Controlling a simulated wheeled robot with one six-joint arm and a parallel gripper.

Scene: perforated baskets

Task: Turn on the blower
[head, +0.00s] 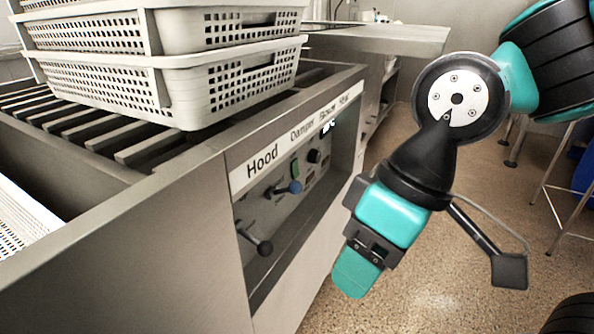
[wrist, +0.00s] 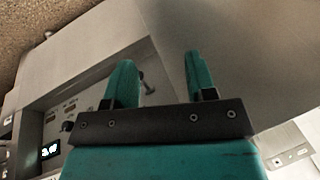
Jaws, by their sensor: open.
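A grey control panel (head: 285,200) is set into the front of the steel machine, under the labels Hood, Damper, Blower and a fourth that is hard to read. It carries a lever with a black knob (head: 262,247), a lever with a blue knob (head: 294,187), a green piece (head: 295,168) and a black round knob (head: 314,156). I cannot tell which control is the blower's. My gripper (head: 355,278) is in front of and right of the panel, empty. In the wrist view its two teal fingers (wrist: 158,65) stand apart, with the panel (wrist: 75,115) to their left.
Stacked white perforated baskets (head: 180,85) sit on the rollers (head: 125,140) on top of the machine. A small lit display (wrist: 49,150) shows in the wrist view. The speckled floor (head: 420,260) right of the machine is open. A steel table (head: 380,40) stands behind.

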